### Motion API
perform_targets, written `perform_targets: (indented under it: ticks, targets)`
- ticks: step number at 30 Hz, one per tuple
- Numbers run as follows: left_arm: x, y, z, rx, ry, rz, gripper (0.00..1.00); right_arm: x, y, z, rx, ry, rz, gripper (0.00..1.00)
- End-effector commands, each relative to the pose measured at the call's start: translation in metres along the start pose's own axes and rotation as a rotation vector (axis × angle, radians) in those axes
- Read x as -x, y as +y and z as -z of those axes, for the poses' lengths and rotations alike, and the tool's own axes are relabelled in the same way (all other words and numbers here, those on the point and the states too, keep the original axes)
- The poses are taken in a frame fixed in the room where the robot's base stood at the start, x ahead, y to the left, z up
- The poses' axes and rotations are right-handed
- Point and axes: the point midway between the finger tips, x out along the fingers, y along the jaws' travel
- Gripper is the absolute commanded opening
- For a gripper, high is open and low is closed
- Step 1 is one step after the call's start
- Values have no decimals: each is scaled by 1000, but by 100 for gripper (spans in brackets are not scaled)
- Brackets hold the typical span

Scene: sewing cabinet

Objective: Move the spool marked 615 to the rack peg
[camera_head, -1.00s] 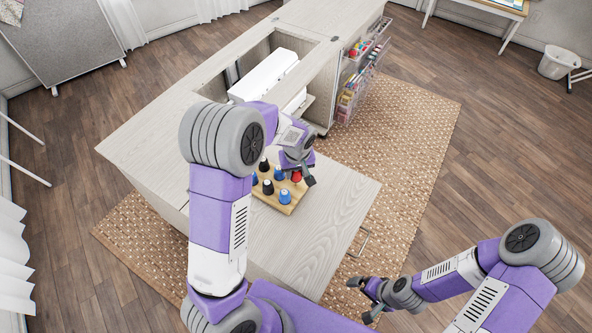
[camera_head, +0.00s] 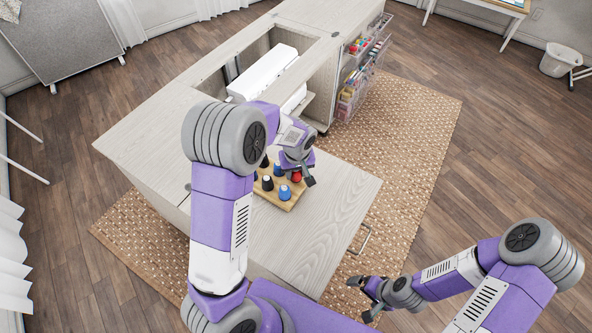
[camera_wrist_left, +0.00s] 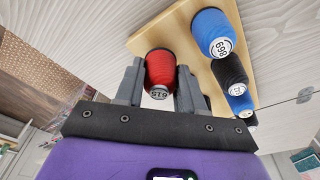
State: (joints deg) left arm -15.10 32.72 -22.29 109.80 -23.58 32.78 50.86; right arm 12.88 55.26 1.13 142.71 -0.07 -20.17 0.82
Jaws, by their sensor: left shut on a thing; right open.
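The red spool marked 615 (camera_wrist_left: 160,72) is between the fingers of my left gripper (camera_wrist_left: 158,85) in the left wrist view, and the gripper is shut on it. In the head view the red spool (camera_head: 297,177) shows just under the left gripper (camera_head: 302,172). The wooden rack (camera_wrist_left: 145,41) is right below the spool; I cannot tell whether the spool is on a peg or lifted clear. My right gripper (camera_head: 364,292) is open and empty above the rug.
The rack stands on the pale cabinet top (camera_head: 335,200), with clear surface to its right. A white sewing machine (camera_head: 265,72) sits in the cabinet opening behind. Clear drawers (camera_head: 357,85) of supplies hang on the cabinet's far side.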

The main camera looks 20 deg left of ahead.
Motion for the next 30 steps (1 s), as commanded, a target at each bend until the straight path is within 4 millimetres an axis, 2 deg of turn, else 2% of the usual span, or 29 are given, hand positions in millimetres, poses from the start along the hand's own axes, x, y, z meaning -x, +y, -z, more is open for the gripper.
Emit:
perform_targets:
  ticks: [8,9,14,23,26,30]
  targets:
    - [-1,0,0,0,0,0,10,-1,0,0,0,0,0,100]
    - [-1,0,0,0,0,0,43,-1,0,0,0,0,0,100]
    - [-1,0,0,0,0,0,67,-1,0,0,0,0,0,100]
    - [1,0,0,0,0,0,68,0,0,0,0,0,0,100]
    - [10,0,0,0,1,-1,68,2,-1,0,0,0,0,100]
    - [34,1,1,0,3,-4,68,9,-3,0,0,0,0,100]
